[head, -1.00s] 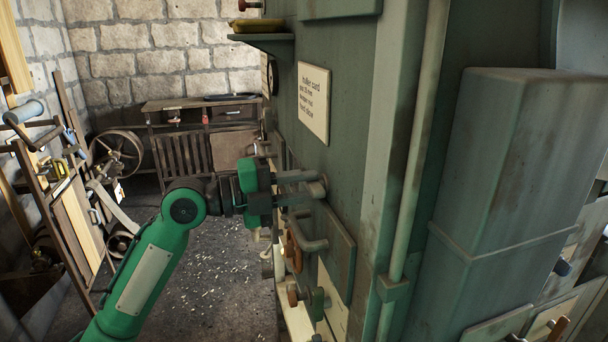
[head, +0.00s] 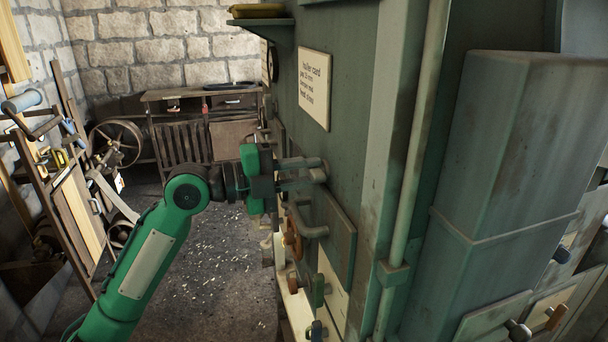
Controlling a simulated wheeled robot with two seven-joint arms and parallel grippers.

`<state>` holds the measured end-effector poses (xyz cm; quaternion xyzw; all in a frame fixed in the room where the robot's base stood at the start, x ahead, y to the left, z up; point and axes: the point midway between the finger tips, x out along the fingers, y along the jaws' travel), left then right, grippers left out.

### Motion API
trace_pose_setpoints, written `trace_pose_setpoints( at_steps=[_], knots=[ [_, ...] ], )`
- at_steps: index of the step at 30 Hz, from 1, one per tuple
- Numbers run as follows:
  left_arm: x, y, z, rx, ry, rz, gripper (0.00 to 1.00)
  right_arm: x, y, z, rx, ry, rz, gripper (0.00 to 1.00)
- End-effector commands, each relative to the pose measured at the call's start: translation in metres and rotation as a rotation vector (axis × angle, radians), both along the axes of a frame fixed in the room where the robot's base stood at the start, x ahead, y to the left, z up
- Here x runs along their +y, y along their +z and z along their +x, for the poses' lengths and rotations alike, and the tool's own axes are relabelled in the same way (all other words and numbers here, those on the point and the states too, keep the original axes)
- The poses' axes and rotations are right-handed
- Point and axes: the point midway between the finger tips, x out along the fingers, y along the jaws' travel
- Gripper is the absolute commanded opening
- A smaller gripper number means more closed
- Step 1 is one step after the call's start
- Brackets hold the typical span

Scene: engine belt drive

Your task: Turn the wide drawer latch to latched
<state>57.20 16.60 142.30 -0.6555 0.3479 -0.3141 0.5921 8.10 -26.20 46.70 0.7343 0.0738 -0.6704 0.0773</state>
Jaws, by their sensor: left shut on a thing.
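My left gripper (head: 318,170) comes in from the left with its green and dark wrist. Its grey fingers reach the side of the grey-green machine (head: 345,150) and are shut on a small part there, mostly hidden by the fingers. I cannot tell whether that part is the wide drawer latch. Just below the fingers a grey bar handle (head: 314,232) sticks out from a plate, with a brown rounded handle (head: 293,240) beside it. A green knob (head: 318,290) is lower down. My right gripper is not in view.
A paper card (head: 314,88) is fixed above the gripper. A vertical pipe (head: 408,180) and a large box-shaped housing (head: 500,150) stand to the right. A workbench (head: 200,100) stands at the back wall, and a rack (head: 65,190) at left.

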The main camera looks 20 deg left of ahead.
Motion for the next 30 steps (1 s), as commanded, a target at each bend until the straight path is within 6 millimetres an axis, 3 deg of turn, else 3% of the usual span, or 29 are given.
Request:
trace_pose_setpoints(
  at_steps=[12,30],
  knots=[
    [0.0,-0.003,0.0,0.297,0.001,-0.198,0.0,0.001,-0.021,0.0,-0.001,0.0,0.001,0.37],
    [0.0,0.0,0.0,0.771,0.0,-0.518,0.0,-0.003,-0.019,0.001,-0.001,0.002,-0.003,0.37]
  ],
)
